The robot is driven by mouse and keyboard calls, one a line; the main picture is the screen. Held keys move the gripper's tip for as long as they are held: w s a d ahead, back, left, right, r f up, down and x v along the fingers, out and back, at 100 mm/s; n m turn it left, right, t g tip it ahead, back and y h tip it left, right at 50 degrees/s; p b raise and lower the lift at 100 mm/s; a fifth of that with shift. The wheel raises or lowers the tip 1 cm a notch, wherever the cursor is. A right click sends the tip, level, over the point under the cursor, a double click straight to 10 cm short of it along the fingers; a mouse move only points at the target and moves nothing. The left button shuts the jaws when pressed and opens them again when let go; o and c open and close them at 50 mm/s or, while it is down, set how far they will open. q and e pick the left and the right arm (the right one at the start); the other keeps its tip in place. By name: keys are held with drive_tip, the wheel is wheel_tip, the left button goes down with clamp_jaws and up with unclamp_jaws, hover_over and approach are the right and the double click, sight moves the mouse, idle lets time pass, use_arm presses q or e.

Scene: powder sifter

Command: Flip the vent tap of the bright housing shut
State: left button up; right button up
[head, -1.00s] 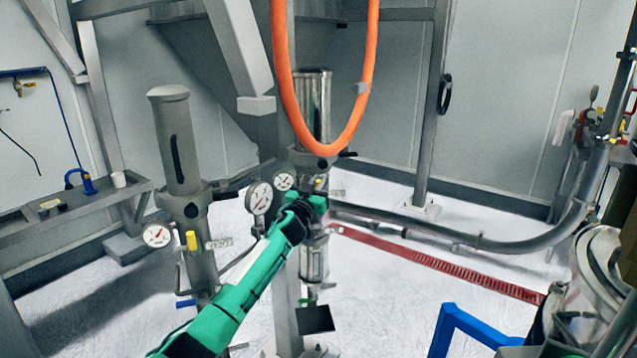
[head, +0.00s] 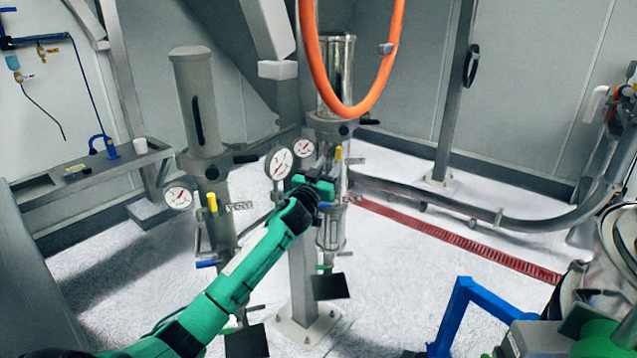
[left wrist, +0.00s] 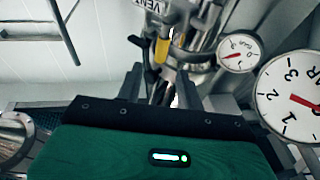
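The bright housing (head: 338,75) is a shiny metal cylinder on a stand right of centre in the head view. Its yellow-handled vent tap (head: 338,158) points upward there. In the left wrist view the yellow handle (left wrist: 162,49) shows near a VENT tag (left wrist: 152,6), beyond the fingers. My left gripper (head: 321,186) is just below and left of the handle in the head view, in front of the housing. Its fingers (left wrist: 160,88) stand apart in the wrist view, with nothing visibly held between them. My right gripper is not recognisable in view.
A dull grey housing (head: 202,105) with its own yellow handle (head: 212,203) stands left. Pressure gauges (head: 279,163) sit close to my left gripper. An orange hose (head: 310,60) loops above. A grey pipe (head: 450,207) runs right. A blue frame (head: 462,300) stands front right.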

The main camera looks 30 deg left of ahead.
use_arm(q)
drive_tip(key=v, duration=0.6)
drive_tip(key=shift+b, duration=0.45)
use_arm(e)
drive_tip(key=shift+w+d, duration=0.1)
drive_tip(key=shift+w, duration=0.6)
use_arm(q)
drive_tip(key=shift+f, duration=0.15)
use_arm(e)
drive_tip(key=shift+s+a, duration=0.1)
drive_tip(key=shift+a, duration=0.1)
